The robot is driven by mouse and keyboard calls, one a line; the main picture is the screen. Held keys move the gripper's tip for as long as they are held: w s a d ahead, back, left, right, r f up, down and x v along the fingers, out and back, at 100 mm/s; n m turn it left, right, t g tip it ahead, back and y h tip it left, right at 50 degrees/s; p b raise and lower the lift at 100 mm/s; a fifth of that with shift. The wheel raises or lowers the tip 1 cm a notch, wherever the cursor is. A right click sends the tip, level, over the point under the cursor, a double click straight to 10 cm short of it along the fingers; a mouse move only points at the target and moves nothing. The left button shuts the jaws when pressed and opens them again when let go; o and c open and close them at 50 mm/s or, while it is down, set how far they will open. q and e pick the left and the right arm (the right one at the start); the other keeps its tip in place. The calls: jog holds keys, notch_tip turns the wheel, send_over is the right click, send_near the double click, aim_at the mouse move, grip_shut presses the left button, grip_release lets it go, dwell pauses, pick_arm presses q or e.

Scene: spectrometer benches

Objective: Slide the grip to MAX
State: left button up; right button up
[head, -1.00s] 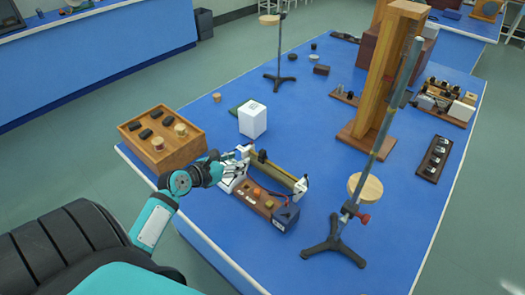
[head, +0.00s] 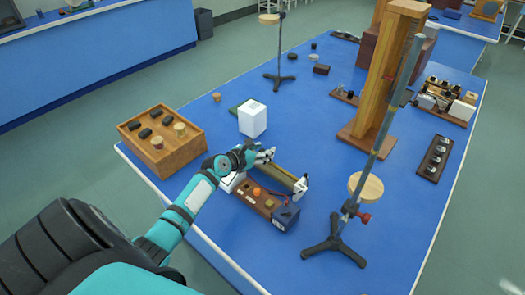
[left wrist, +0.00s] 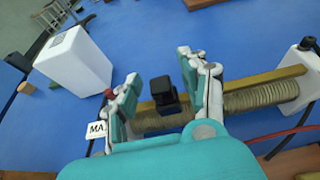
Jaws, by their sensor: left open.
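The slide rheostat has a ribbed coil (left wrist: 260,97) under a brass bar (left wrist: 240,80), between white end blocks. In the left wrist view the black grip (left wrist: 165,97) sits on the bar toward the end with a partly hidden label (left wrist: 97,129) reading "MA". My left gripper (left wrist: 160,75) is open, with one finger on each side of the grip. The right-hand finger is closer to it; I cannot tell whether it touches. In the head view my left gripper (head: 266,156) is over the bar's far left part and hides the grip. My right gripper is not in view.
A white box (head: 252,120) stands just behind the rheostat. A wooden tray (head: 183,152) with dark and pale pieces is to the left. A wired wooden board (head: 257,203) lies in front. A rod stand (head: 332,243) is to the right. The front right tabletop is clear.

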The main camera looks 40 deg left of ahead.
pick_arm(q)
grip_shut()
jog(key=shift+a, duration=0.1)
jog(key=a+b, duration=0.2)
jog(key=a, duration=0.1)
jog(key=shift+w+a+f, duration=0.1)
jog(key=shift+w+a, duration=0.05)
jog(key=shift+a, duration=0.55)
jog(key=shift+r, duration=0.2)
